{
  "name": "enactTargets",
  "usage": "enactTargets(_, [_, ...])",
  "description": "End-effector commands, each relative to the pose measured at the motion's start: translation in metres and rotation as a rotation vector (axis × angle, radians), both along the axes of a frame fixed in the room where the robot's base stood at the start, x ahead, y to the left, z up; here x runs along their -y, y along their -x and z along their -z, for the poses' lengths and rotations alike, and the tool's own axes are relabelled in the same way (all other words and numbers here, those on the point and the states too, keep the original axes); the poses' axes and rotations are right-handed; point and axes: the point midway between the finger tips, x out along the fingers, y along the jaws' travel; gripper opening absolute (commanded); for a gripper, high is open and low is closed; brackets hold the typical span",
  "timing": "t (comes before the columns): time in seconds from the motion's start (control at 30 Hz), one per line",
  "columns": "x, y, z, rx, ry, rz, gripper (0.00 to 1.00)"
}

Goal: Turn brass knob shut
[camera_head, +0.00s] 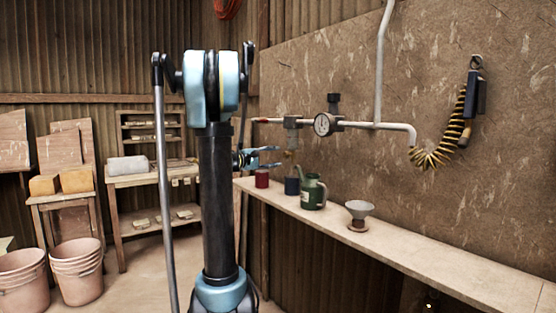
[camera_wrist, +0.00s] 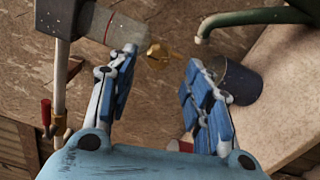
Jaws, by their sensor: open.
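The brass knob (camera_wrist: 158,54) is small and gold-coloured and shows near the end of a grey cylindrical fitting (camera_wrist: 88,22) in the wrist view. In the head view the knob (camera_head: 287,154) is a tiny spot under the grey fitting (camera_head: 292,126) on the wall pipe. My gripper (camera_wrist: 161,66) is open, its blue-padded fingers spread on either side of the knob's line. The knob appears between or just beyond the fingertips; I see no contact. In the head view my gripper (camera_head: 279,157) points right, close to the knob.
A pressure gauge (camera_head: 323,124) sits on the pipe to the right. Below, the shelf (camera_head: 420,247) holds a red can (camera_head: 262,179), a dark blue can (camera_head: 292,186), a green watering can (camera_head: 313,191) and a funnel (camera_head: 358,210). A red lever (camera_wrist: 46,112) shows at left in the wrist view.

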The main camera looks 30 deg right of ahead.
Motion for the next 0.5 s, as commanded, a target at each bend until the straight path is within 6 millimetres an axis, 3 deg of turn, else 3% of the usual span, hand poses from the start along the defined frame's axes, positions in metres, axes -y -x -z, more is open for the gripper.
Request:
enactTargets(0.2, [-0.037, 0.002, 0.0, 0.0, -0.001, -0.003, 0.46])
enactTargets(0.5, [-0.066, 0.005, 0.001, 0.0, 0.0, 0.0, 0.46])
